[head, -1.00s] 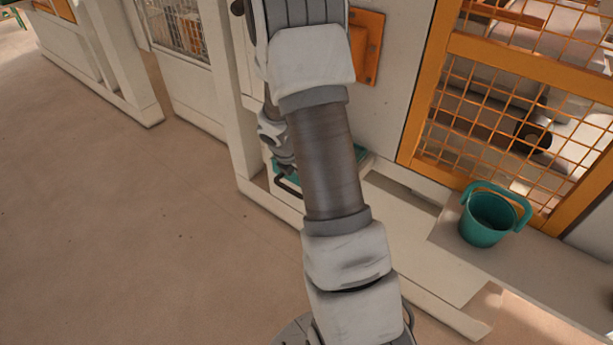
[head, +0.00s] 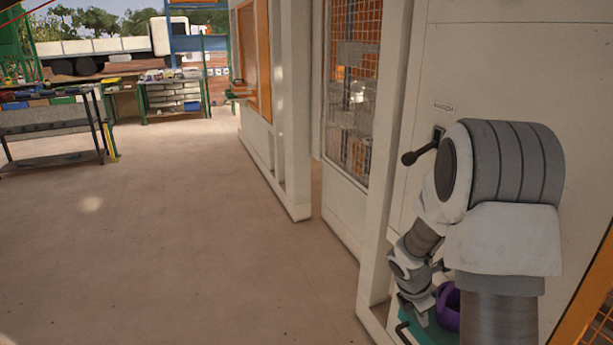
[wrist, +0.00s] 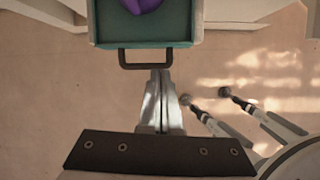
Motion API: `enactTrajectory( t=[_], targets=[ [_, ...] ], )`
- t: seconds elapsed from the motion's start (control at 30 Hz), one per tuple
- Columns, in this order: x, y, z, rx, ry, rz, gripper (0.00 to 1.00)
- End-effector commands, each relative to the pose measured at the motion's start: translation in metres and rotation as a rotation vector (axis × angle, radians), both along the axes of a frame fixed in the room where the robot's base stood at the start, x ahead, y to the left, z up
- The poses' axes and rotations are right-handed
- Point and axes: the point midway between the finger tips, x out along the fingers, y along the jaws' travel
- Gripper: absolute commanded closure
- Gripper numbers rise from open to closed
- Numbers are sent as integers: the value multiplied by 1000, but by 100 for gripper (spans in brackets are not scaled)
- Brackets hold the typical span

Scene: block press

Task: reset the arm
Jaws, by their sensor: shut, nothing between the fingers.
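My arm stands on the right of the head view, its wrist bent down low beside the machine's cream wall. In the wrist view my gripper (wrist: 161,75) is shut and empty, its fingers together. The fingertips are close to the black handle (wrist: 145,65) of a teal drawer (wrist: 108,38); I cannot tell whether they touch it. A purple object (wrist: 140,5) lies inside the drawer, cut off by the frame's top. In the head view the purple object (head: 449,305) looks ring-like or hollow and is partly behind my arm.
A dark lever (head: 421,152) sticks out of the cream wall (head: 480,70) beside my upper arm. A mesh-windowed enclosure (head: 352,90) stands farther along. Open floor (head: 190,240) spreads to the left. A grey bench (head: 55,125) and workbenches are at the back.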

Motion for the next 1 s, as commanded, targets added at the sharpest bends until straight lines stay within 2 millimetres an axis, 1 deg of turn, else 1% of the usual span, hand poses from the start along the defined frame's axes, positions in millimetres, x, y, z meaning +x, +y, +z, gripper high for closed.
enactTrajectory(
  t=[0.03, 0.2, 0.3, 0.37, 0.4, 0.5, 0.6, 0.8, 1.0],
  targets=[
    [-1, 4, 22, 5, -39, -51, 100],
    [-18, 24, 89, 59, -181, -303, 100],
    [-33, 37, 124, 105, -261, -453, 100],
    [-43, 45, 143, 137, -307, -540, 100],
    [-50, 51, 156, 160, -338, -599, 100],
    [-69, 65, 184, 224, -406, -742, 100],
    [-89, 80, 210, 296, -467, -885, 100],
    [-134, 112, 250, 462, -555, -1159, 100],
    [-178, 142, 277, 645, -594, -1413, 100]
  ],
)
